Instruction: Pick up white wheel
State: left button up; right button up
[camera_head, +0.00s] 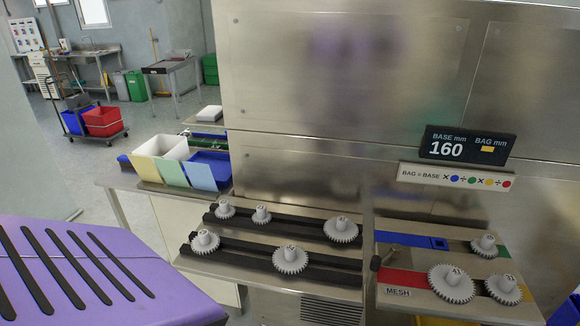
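The wheels are toothed, pale grey-white gears with numbered hubs. Two sit on the front rail: a small one at the left (205,243) and a larger one (290,261). At the right, a large gear (451,285) and a smaller gear (503,290) stand close together near the MESH label, and a small gear (487,246) sits behind them. The numbers are too small to read surely. Neither gripper is in view.
A steel machine wall stands behind the gears, with a sign reading BASE mm 160 (467,146) and a formula strip below (455,180). Left are a white bin (160,148), colored cards and a blue tray (209,168). A purple surface with black strips (75,270) fills the lower left.

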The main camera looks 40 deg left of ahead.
aim_at(205, 242)
jog(key=j+u, duration=0.15)
jog(key=u, duration=1.85)
